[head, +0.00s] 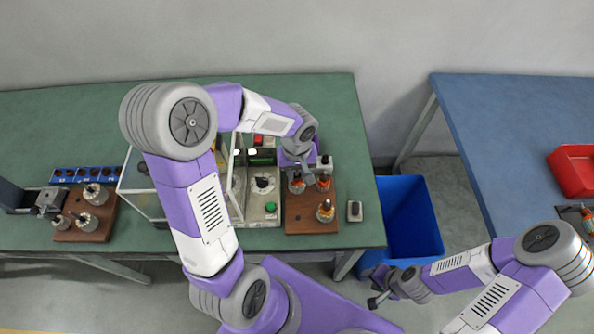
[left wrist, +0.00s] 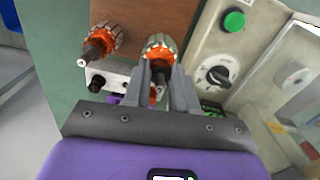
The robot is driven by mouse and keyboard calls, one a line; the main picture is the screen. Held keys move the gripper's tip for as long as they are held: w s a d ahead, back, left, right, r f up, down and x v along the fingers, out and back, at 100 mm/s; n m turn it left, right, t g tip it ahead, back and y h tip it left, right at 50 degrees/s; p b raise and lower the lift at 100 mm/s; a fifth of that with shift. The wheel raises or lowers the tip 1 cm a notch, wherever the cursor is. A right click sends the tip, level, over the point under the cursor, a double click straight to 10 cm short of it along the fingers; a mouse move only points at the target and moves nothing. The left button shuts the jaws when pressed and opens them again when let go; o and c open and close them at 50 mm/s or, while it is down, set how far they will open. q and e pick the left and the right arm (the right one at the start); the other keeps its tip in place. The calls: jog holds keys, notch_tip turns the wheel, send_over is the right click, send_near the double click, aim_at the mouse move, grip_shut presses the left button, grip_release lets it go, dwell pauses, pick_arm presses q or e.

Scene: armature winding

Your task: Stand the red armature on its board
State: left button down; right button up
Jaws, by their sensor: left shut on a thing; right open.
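My left gripper (left wrist: 170,88) is shut on an armature with orange-red windings (left wrist: 159,47). In the head view this armature (head: 296,184) is at the back left of the brown board (head: 298,222), partly hidden by my left gripper (head: 302,168). I cannot tell whether it touches the board. A second orange-wound armature (head: 323,183) stands beside it, and it also shows in the left wrist view (left wrist: 105,37). A third (head: 326,210) stands at the board's front right. My right gripper (head: 376,297) is open and empty, low near the blue bin.
A machine with a green button (head: 271,207) and a black knob (head: 262,183) stands just left of the board. A grey box (head: 354,211) lies right of it. A blue bin (head: 412,215) stands beside the table. Another board (head: 92,233) with bare armatures is at left.

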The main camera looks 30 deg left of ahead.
pick_arm(q)
jog(key=shift+f+b, duration=0.3)
jog(key=shift+f, duration=0.05)
dwell(0.3)
jog(key=c, duration=0.8)
grip_release()
jog(key=shift+r+p, duration=1.7)
jog(key=shift+r, duration=0.6)
